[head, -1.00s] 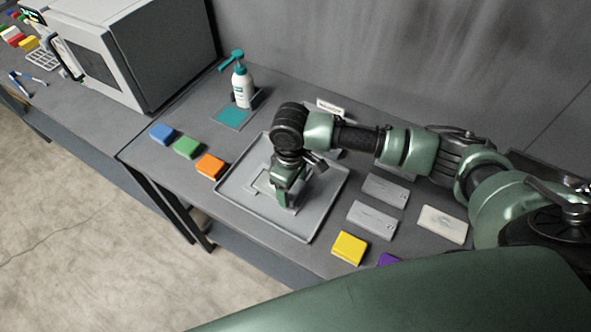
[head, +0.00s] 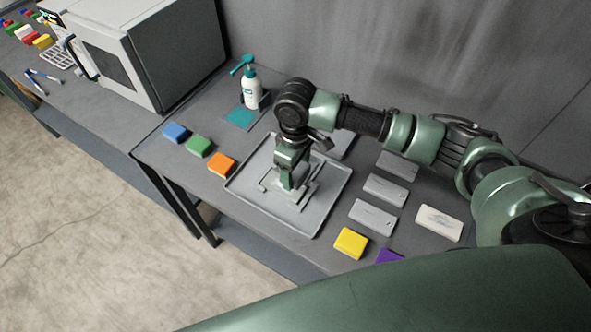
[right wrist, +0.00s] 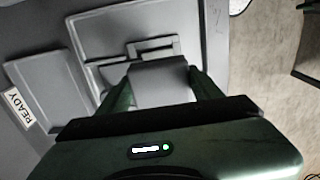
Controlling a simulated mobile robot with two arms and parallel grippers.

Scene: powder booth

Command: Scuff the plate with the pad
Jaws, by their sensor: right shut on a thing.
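My right gripper (head: 289,183) points down over the grey tray (head: 318,222) and is shut on a grey block, likely the pad (right wrist: 160,82), which fills the space between its fingers in the right wrist view. Under and around the fingers is a light grey holder with raised bars (head: 303,196), also in the right wrist view (right wrist: 153,47). The plate in it is mostly hidden by the gripper and block, and I cannot tell whether the block touches it. My left gripper is not in view.
Blue (head: 175,133), green (head: 200,146) and orange (head: 222,164) blocks lie left of the tray. Grey plates (head: 385,189), a marked pale plate (head: 438,222) and a yellow block (head: 351,242) lie right. A pump bottle (head: 252,88) stands behind. A READY sign (right wrist: 17,108) lies beside another tray.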

